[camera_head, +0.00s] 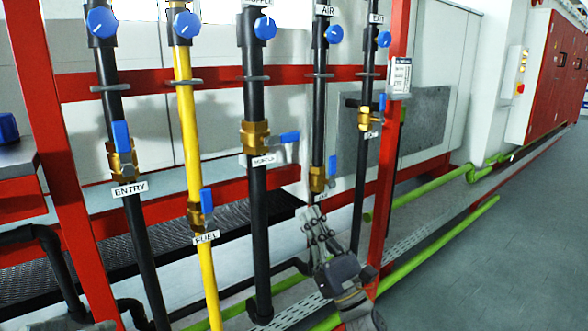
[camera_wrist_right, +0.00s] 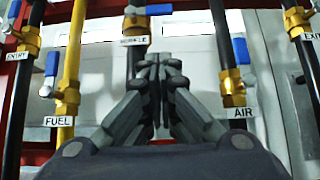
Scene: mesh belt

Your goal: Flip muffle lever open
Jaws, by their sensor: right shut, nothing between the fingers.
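The muffle valve is a brass body (camera_head: 255,137) on a black pipe, with a muffle label (camera_head: 263,160) below it. Its blue muffle lever (camera_head: 289,137) sticks out sideways to the right, across the pipe. In the right wrist view the lever (camera_wrist_right: 158,9) shows at the top edge, above the fingers. My right gripper (camera_head: 315,218) is shut and empty, below and right of the muffle valve, apart from the lever. In the wrist view its closed fingertips (camera_wrist_right: 160,64) overlap the pipe below the label. My left gripper is not in view.
The air pipe (camera_head: 318,120) runs close to my right gripper. A red frame post (camera_head: 390,170) stands to the right. Blue round knobs top the pipes.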

